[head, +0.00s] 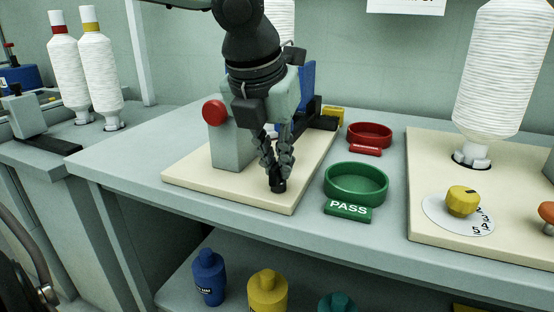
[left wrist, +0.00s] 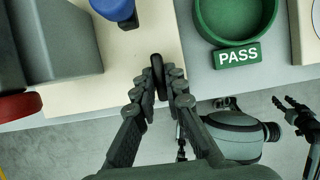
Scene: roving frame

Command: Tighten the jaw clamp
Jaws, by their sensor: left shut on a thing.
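My left gripper (head: 277,180) points down over the front part of a cream board (head: 215,192). Its fingers are shut on a slim black handle (head: 279,186), which also shows as a dark bar between the fingertips in the left wrist view (left wrist: 158,72). A grey upright block (head: 231,147) with a red knob (head: 214,112) stands on the board to the left of the gripper. A blue part (head: 308,83) shows behind the gripper. My arm hides much of the fixture, so I cannot tell how its jaws stand. My right gripper (left wrist: 290,108) seems to show small at the right of the left wrist view.
A green dish (head: 356,196) with a PASS label (head: 348,208) stands right of the board, a red dish (head: 370,146) behind it. Another board (head: 425,215) holds a yellow dial knob (head: 462,200) and a thread cone (head: 502,80). Coloured bottles stand on the lower shelf.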

